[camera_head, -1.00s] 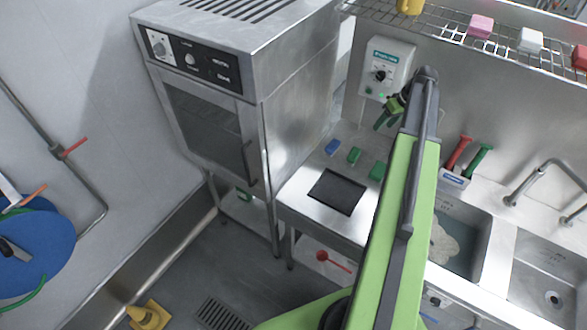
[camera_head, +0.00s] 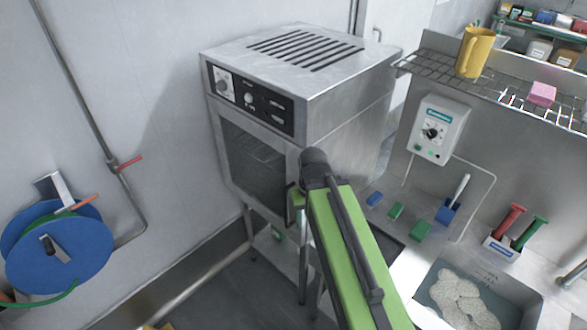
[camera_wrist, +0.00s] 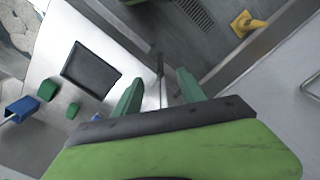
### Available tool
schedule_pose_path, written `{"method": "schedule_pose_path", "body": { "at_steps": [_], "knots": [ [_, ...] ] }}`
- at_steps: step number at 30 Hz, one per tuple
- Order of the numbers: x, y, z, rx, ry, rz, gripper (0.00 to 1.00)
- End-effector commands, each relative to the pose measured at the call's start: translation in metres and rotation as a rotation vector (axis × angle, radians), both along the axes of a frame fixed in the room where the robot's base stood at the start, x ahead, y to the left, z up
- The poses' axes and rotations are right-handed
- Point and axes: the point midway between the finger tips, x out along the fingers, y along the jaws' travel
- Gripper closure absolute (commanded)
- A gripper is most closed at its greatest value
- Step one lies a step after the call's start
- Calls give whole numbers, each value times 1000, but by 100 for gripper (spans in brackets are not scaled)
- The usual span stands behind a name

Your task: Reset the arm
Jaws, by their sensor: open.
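My green arm (camera_head: 350,255) reaches up from the bottom of the head view, its dark end joint in front of the steel oven cabinet (camera_head: 345,85). My gripper (camera_wrist: 157,88) shows in the wrist view with its two green fingers apart and nothing between them. In the head view the gripper is mostly hidden behind the arm's end, close to the cabinet's lower front in the picture. I cannot tell whether it touches the cabinet.
The steel counter holds a black mat (camera_wrist: 91,72), small green blocks (camera_head: 396,211) and a blue holder (camera_head: 447,213). A sink (camera_head: 440,270) lies to the right. A wire shelf (camera_head: 440,75) carries a yellow jug (camera_head: 473,52). A blue hose reel (camera_head: 60,250) hangs left.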

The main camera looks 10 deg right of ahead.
Motion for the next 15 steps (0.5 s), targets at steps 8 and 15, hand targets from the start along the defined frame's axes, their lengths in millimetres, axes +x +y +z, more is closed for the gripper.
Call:
{"method": "schedule_pose_path", "body": {
  "at_steps": [8, 15],
  "knots": [
    [0, 0, -114, 1, 0, 0, 52],
    [0, -1, -164, 1, 0, 0, 52]
  ]
}}
